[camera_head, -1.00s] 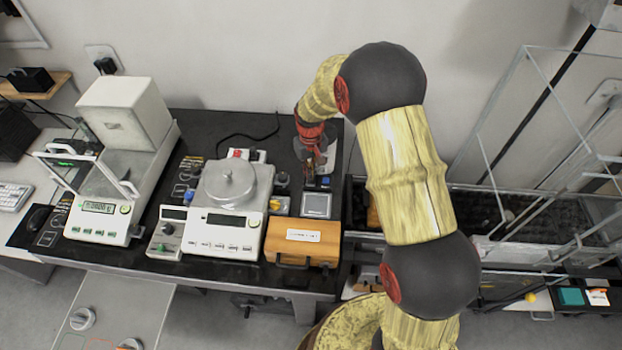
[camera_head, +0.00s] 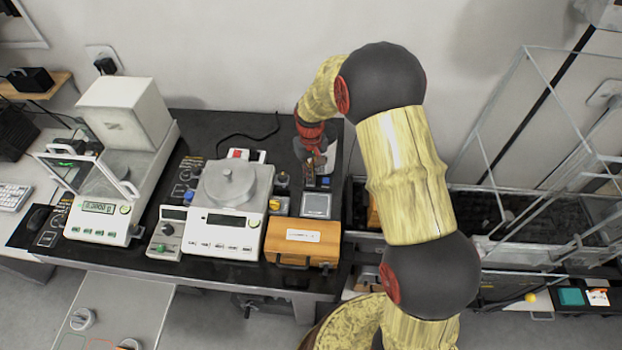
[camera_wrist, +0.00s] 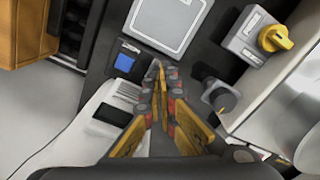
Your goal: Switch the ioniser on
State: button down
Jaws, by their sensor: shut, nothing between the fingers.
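My gripper (camera_head: 311,180) reaches down at the back right of the black-topped bench. In the wrist view its orange fingers (camera_wrist: 157,70) are together with nothing between them. A blue square button (camera_wrist: 124,62) on a dark panel lies just left of the fingertips, apart from them in the picture. It also shows in the head view (camera_head: 325,181). A white slotted unit (camera_wrist: 104,97) with a dark window stands beside that panel; it may be the ioniser, but I read no label. The gripper partly covers this area in the head view. I cannot tell the button's state.
A grey-framed square plate (camera_wrist: 164,22) lies beyond the fingertips. A yellow knob (camera_wrist: 274,38) and a dark round knob (camera_wrist: 222,99) stand to the right. A wooden case (camera_head: 302,240), a top-pan balance (camera_head: 226,222) and an enclosed balance (camera_head: 112,190) share the bench.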

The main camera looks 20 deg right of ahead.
jog(key=shift+f, duration=0.5)
jog(key=shift+r, duration=0.1)
dwell(0.3)
notch_tip(320, 180, up, 7)
jog(key=p, duration=0.4)
dwell(0.5)
jog(key=s+r+m+t+b, duration=0.1)
jog(key=s+r+t, duration=0.4)
jog(key=s+r, duration=2.2)
jog(key=shift+s+r+t+b, duration=0.3)
jog(key=shift+s+b, duration=0.25)
jog(key=shift+s, duration=1.2)
